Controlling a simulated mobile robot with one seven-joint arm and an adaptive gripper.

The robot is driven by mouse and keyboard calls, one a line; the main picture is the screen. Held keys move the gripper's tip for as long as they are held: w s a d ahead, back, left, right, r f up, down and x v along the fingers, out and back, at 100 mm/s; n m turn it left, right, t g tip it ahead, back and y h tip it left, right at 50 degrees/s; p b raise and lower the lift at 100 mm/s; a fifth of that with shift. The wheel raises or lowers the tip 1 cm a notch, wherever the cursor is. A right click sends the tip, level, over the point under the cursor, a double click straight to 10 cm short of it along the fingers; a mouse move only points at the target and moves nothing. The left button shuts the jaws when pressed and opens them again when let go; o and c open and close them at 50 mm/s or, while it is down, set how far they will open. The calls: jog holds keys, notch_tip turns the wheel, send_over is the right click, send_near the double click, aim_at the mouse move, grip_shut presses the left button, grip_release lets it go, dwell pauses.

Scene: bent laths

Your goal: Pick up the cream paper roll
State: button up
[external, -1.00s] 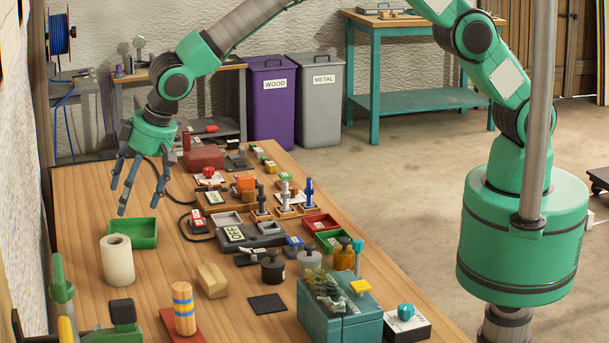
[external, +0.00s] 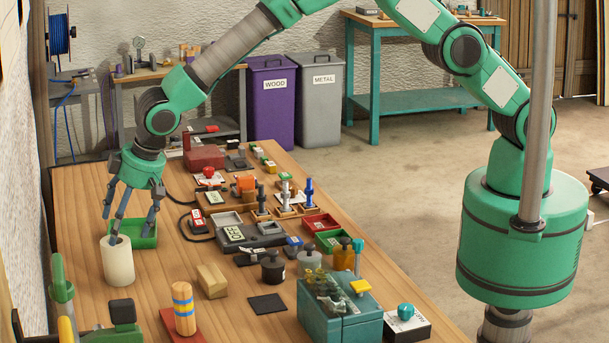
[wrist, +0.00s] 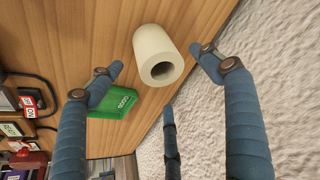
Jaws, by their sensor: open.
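In the wrist view my gripper (wrist: 160,68) has two blue fingers spread on either side of the roll, with a third finger below.
A wooden block (external: 212,281) and a striped cylinder (external: 184,309) stand to the right and front. Several tools and bins fill the bench's right side. A rough wall borders the left edge.

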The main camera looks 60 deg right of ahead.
aim_at(118, 260)
jog(key=shift+w+f, duration=0.15)
jog(key=shift+f, duration=0.15)
jog(key=shift+x, duration=2.55)
jog(key=shift+w+a, duration=0.1)
jog(key=shift+c, duration=0.5)
jog(key=c, duration=1.1)
